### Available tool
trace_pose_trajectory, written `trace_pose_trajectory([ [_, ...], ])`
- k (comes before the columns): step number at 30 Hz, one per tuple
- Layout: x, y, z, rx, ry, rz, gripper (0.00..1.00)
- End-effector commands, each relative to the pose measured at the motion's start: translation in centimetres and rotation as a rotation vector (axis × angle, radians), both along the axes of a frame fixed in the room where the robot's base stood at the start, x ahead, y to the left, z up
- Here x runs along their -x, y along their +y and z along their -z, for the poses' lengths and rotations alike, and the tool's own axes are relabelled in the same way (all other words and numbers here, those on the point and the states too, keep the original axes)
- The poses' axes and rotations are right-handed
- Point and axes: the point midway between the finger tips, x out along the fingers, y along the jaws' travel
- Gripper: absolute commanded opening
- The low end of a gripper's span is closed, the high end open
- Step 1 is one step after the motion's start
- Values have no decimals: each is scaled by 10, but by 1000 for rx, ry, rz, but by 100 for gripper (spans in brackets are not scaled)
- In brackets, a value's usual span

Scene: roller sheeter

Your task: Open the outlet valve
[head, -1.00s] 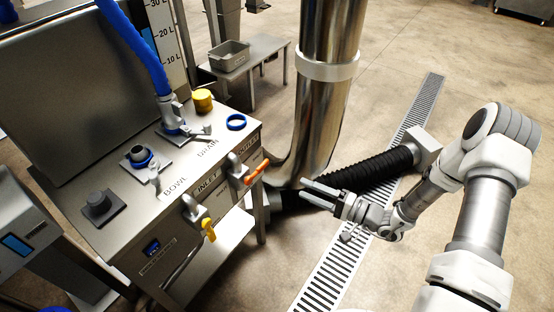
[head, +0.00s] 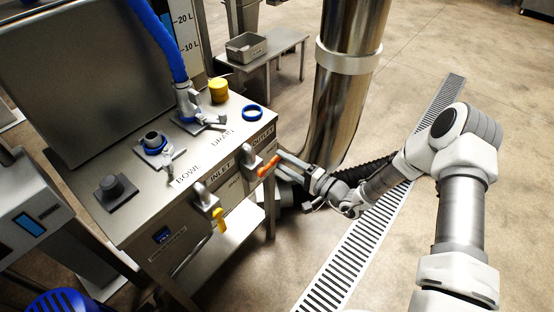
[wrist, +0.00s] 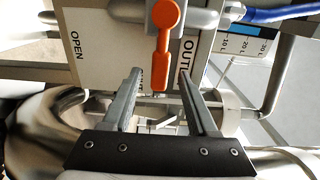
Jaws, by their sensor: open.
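The outlet valve's orange handle (head: 267,166) is on the front of the steel cabinet, under the OUTLET label. In the wrist view the handle (wrist: 163,50) hangs from its round pivot, with its free end toward my gripper. My gripper (head: 280,161) is open at the cabinet's right front corner, close to the handle. In the wrist view the two fingers of my gripper (wrist: 160,76) lie left and right of the handle's lower end, with gaps on both sides. OPEN is printed on the plate left of the handle; another word is partly hidden by the left finger.
The inlet valve's yellow handle (head: 219,219) hangs to the left. A blue ring (head: 252,113) and a yellow cap (head: 219,91) are on the cabinet top (head: 130,220). A steel pipe (head: 340,110) stands behind my gripper. The floor right of the cabinet is mostly clear.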

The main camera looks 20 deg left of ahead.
Motion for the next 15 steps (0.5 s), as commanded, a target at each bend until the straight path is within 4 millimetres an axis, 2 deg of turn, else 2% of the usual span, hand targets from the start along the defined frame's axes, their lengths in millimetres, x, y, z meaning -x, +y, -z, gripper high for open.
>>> trace_pose_trajectory([
  [1,-2,8,1,0,-1,-3,59],
  [6,-9,24,1,0,-1,-2,59],
  [15,-12,29,0,1,0,0,59],
])
